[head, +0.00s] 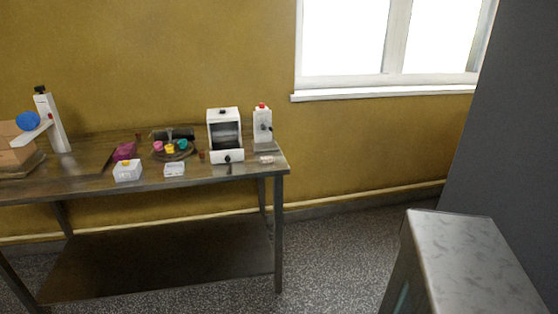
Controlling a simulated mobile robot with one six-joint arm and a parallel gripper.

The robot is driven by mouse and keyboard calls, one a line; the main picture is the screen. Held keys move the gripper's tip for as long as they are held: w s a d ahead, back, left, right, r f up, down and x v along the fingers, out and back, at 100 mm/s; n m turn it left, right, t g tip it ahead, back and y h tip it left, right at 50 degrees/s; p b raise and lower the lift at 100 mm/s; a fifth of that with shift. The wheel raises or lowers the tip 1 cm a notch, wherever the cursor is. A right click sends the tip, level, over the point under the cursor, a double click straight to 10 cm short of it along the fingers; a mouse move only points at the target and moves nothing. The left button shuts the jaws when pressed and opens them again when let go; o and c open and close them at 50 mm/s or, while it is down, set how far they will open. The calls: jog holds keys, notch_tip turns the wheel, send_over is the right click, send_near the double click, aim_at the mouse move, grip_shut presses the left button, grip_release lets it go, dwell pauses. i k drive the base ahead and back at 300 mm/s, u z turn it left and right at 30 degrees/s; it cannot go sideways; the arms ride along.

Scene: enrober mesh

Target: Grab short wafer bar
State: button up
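No short wafer bar can be made out for certain at this distance. A small pale pinkish piece (267,160) lies near the right end of the wood-topped table (80,180), and a small brown piece (201,155) sits left of the white machine; I cannot tell whether either is a wafer bar. The white machine (225,157) has a dark opening and a dark knob low on its front. My gripper is not in view.
A white unit with a red top (262,125), a round tray with colored pieces, white boxes (127,172) and a magenta item (124,151) also stand on the table. A grey block with a mottled top (470,255) stands at lower right. Speckled floor (335,260) lies clear between.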

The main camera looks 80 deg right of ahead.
aim_at(264, 159)
jog(key=z, duration=1.1)
jog(key=i, duration=0.6)
jog(key=u, duration=0.1)
jog(key=k, duration=0.6)
jog(key=u, duration=0.2)
jog(key=i, duration=0.3)
jog(key=z, duration=0.1)
